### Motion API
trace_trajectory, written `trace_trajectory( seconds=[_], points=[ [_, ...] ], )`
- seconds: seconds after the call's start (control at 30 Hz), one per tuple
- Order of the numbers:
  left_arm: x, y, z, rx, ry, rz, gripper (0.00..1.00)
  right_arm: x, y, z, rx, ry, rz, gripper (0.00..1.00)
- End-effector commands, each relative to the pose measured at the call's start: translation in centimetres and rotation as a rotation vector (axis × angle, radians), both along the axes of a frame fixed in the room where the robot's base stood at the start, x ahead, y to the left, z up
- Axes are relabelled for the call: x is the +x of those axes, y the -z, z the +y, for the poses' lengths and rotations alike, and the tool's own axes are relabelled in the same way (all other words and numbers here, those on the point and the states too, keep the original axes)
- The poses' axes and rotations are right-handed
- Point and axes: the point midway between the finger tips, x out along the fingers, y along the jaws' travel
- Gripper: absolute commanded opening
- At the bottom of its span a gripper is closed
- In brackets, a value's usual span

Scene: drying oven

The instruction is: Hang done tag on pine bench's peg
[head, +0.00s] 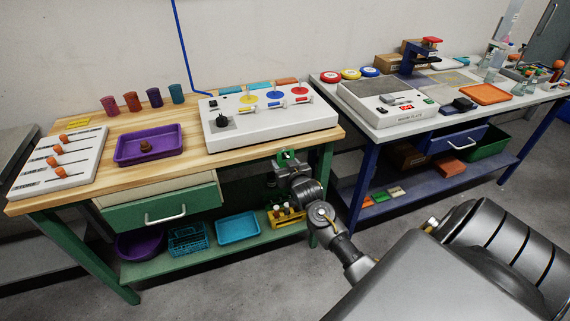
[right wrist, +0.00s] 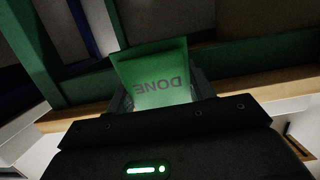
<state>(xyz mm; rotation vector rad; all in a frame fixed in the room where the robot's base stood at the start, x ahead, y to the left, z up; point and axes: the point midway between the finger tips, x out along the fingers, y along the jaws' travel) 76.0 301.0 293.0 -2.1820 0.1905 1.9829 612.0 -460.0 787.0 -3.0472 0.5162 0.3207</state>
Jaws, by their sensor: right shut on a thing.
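The green done tag (right wrist: 152,72) is held in my right gripper (right wrist: 160,92), with its word "DONE" appearing upside down in the right wrist view. In the head view, the tag (head: 287,155) is a small green patch at the tip of my right gripper (head: 290,164), just in front of the pine bench (head: 185,96) near its right end. The gripper is shut on the tag, just below the front edge of the top. I cannot make out the bench's peg in either view. My left gripper is not in view.
A white panel (head: 270,133) with coloured knobs stands on the bench above my gripper. A green drawer (head: 160,207) and lower shelf (head: 200,258) with bins are to the left. A blue-legged table (head: 368,170) stands to the right, across a gap.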

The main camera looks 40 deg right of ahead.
Motion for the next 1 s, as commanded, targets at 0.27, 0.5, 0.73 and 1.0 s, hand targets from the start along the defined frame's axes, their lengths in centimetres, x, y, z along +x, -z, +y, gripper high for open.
trace_trajectory(
  seconds=[0.27, 0.5, 0.73, 1.0],
  points=[
    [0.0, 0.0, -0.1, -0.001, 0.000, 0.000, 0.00, 0.0, 0.0, 0.0, 0.000, 0.000, 0.000, 0.79],
    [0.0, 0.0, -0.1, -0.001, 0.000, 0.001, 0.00, -0.1, 0.0, 0.0, 0.000, 0.000, 0.000, 0.79],
    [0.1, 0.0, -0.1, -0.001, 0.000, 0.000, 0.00, -2.3, -0.4, 0.8, 0.001, -0.001, 0.001, 0.79],
    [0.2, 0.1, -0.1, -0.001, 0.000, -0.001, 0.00, -7.2, -1.5, 2.5, 0.001, 0.000, 0.001, 0.79]
  ],
)
